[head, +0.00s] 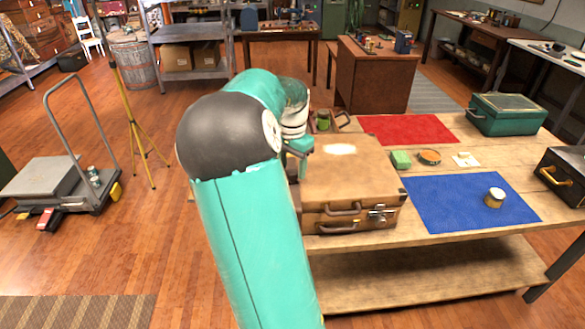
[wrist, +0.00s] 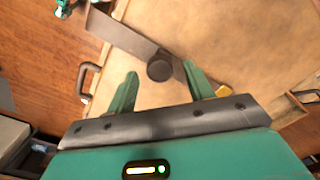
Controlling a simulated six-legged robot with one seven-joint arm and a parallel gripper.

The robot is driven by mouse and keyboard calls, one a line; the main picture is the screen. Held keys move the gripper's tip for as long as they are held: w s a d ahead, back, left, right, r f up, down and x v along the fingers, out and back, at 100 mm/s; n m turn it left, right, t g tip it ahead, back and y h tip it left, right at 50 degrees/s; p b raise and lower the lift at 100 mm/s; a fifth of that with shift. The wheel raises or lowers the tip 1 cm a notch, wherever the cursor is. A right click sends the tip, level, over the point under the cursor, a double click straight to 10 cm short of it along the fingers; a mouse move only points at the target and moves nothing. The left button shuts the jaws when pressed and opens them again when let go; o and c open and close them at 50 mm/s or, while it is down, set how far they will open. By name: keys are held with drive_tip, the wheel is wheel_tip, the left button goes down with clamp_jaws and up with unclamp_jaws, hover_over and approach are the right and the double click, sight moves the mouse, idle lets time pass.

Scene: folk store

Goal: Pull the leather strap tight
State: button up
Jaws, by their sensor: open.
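A brown suitcase (head: 350,178) lies flat and shut on the wooden table, with handles and a metal latch on its front side. In the wrist view its tan lid (wrist: 225,40) fills the middle. A grey-brown strap (wrist: 122,38) runs across the lid from upper left, with a dark round piece (wrist: 160,70) at its lower end. My gripper (wrist: 160,85) is open, its two green fingers on either side of the space just below that round piece. I cannot tell whether they touch it.
A yellow tripod (head: 132,115) and platform cart (head: 45,178) stand left.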

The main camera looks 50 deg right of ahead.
drive_tip(key=shift+f, duration=0.55)
drive_tip(key=shift+c, duration=0.4)
clamp_jaws()
drive_tip(key=shift+d, duration=0.1)
drive_tip(key=shift+w+d+r, duration=0.1)
drive_tip(key=shift+w+d, duration=1.25)
drive_tip(key=shift+d, duration=0.1)
